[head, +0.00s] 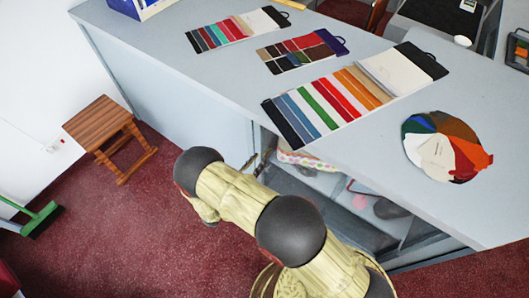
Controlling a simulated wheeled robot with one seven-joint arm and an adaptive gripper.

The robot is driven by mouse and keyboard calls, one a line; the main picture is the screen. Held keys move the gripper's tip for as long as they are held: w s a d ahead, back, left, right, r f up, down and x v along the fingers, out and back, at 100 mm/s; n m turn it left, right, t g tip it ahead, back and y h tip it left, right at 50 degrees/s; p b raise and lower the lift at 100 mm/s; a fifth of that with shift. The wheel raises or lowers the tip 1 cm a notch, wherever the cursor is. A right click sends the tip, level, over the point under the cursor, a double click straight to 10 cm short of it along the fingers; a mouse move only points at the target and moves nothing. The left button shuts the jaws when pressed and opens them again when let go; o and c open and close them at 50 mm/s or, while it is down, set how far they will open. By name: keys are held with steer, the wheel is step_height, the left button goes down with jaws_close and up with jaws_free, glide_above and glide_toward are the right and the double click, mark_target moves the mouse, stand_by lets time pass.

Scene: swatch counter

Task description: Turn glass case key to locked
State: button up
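The glass case (325,190) is set into the front of the grey counter, with patterned and pink items showing inside. My pale yellow arm with dark round joints crosses in front of its left part. A small brownish, thin shape shows at the case's left edge, just above my arm; I cannot tell whether it is the key, a lock part or something else. No key or lock can be made out for sure. My gripper does not show; my arm may hide it.
The counter top (225,75) holds several swatch cards (320,105) and a round colour fan (440,150). A wooden stool (105,130) and a green broom (42,218) stand at the left. Red carpet (130,235) between them and my arm is clear.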

steer(key=shift+b+x, duration=0.4)
steer(key=shift+x, duration=2.25)
steer(key=c, duration=0.3)
jaws_close()
